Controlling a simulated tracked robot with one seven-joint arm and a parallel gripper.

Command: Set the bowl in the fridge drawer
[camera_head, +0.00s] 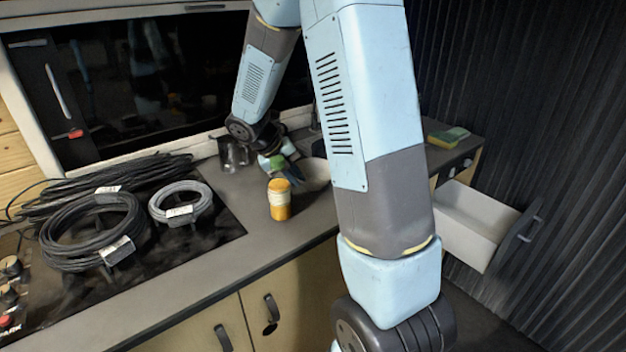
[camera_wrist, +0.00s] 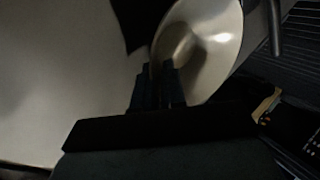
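The pale bowl (camera_head: 316,174) is on the countertop near the back, partly hidden behind my arm. In the wrist view the bowl (camera_wrist: 218,45) shows its shiny inside, close to the fingers. My gripper (camera_head: 287,160) is at the bowl's left side. In the wrist view the fingertips of my gripper (camera_wrist: 158,68) are at the bowl's near-left rim, with a narrow gap between them. I cannot tell whether they press on the rim. The white fridge drawer (camera_head: 468,237) is pulled out at the right and its visible inside looks empty.
An orange jar (camera_head: 279,199) with a pale label stands just in front of the gripper. Dark glasses (camera_head: 232,153) stand to its left. Cable coils (camera_head: 92,230) cover the black hob. A sponge (camera_head: 448,136) lies at the counter's right end, near the ribbed dark wall.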

